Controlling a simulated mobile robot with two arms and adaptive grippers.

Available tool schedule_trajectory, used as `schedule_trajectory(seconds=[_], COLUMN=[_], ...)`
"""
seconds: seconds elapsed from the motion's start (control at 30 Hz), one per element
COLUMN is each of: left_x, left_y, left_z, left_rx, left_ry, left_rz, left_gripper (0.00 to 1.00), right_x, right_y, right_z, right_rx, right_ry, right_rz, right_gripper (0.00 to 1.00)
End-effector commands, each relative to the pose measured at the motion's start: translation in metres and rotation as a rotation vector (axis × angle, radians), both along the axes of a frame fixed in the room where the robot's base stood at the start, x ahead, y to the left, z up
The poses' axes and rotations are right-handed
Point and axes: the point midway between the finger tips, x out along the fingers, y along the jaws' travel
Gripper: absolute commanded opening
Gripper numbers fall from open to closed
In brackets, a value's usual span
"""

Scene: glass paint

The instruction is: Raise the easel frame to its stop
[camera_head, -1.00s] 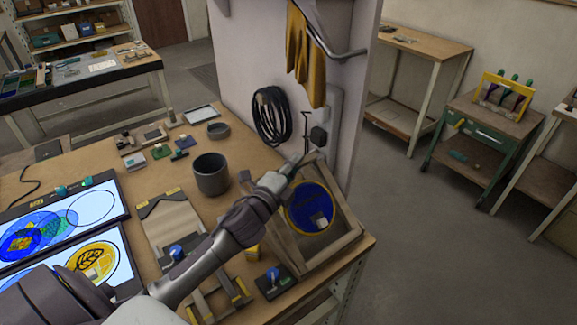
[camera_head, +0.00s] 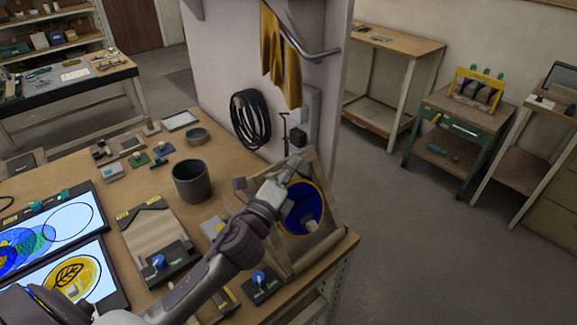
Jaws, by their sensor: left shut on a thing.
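The wooden easel frame (camera_head: 329,205) leans at a tilt at the right end of the workbench, against the wall side. A round blue disc with a yellow rim (camera_head: 303,210) sits in it, with a small pale block on its lower part. My left gripper (camera_head: 291,167) is at the upper part of the frame and is shut on it. The fingertips are small, and my arm hides the left part of the frame and disc. My right gripper is not in view.
On the workbench (camera_head: 222,163), a dark grey pot (camera_head: 190,181) and lit panels (camera_head: 58,220) stand left of my arm. A block with a blue knob (camera_head: 260,284) lies before the easel. Black cable (camera_head: 250,118) and yellow cloths (camera_head: 281,62) hang on the wall.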

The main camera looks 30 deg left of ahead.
Motion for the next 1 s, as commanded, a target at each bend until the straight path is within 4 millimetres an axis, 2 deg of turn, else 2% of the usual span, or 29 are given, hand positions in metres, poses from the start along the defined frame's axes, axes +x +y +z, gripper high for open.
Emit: schedule_trajectory(seconds=[0.4,0.43,0.57,0.87,1.0], left_x=[-0.0008,-0.0007,-0.0006,-0.0011,-0.0103], left_y=[-0.0032,-0.0033,-0.0029,-0.0018,-0.0020], left_z=[0.0032,0.0032,0.0025,0.0005,-0.0023], left_rx=[0.003,0.003,0.003,0.002,0.002], left_ry=[-0.008,-0.008,-0.006,-0.002,0.000], left_rz=[-0.007,-0.007,-0.006,-0.003,-0.003], left_gripper=[0.00,0.17,0.39,0.39,0.39], right_x=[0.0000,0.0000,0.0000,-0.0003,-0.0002], right_y=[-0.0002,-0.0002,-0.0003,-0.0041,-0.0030], right_z=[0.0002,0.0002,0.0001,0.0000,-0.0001], right_rx=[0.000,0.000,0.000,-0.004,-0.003], right_ry=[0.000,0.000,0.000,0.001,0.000], right_rz=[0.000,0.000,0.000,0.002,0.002], right_gripper=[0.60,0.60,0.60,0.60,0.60])
